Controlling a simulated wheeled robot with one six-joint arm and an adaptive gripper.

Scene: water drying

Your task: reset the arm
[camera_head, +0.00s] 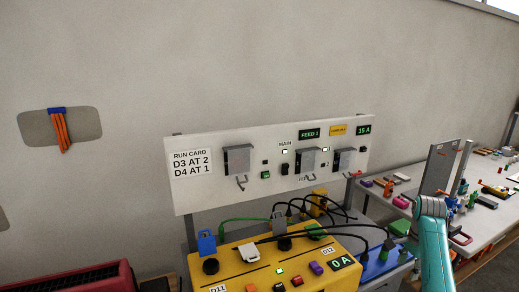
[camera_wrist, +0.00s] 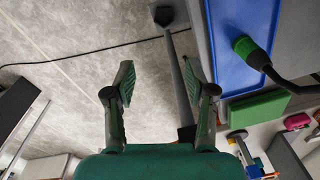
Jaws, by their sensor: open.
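My gripper (camera_wrist: 159,80) shows in the wrist view with its two dark green fingers spread wide apart. It is open and nothing is between the fingers. Below and beyond it is grey floor (camera_wrist: 70,75). A grey post lies behind the gap between the fingers, and I cannot tell how far off it is. My teal arm (camera_head: 433,245) stands at the lower right of the head view. My gripper does not show there.
A yellow box (camera_head: 290,270) with plugs and cables stands before a white panel (camera_head: 220,195). A blue tray (camera_wrist: 230,75) and a green-tipped cable (camera_wrist: 246,46) lie right of the gripper. A cluttered bench (camera_head: 405,213) is at the right. A red bin (camera_head: 70,280) is lower left.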

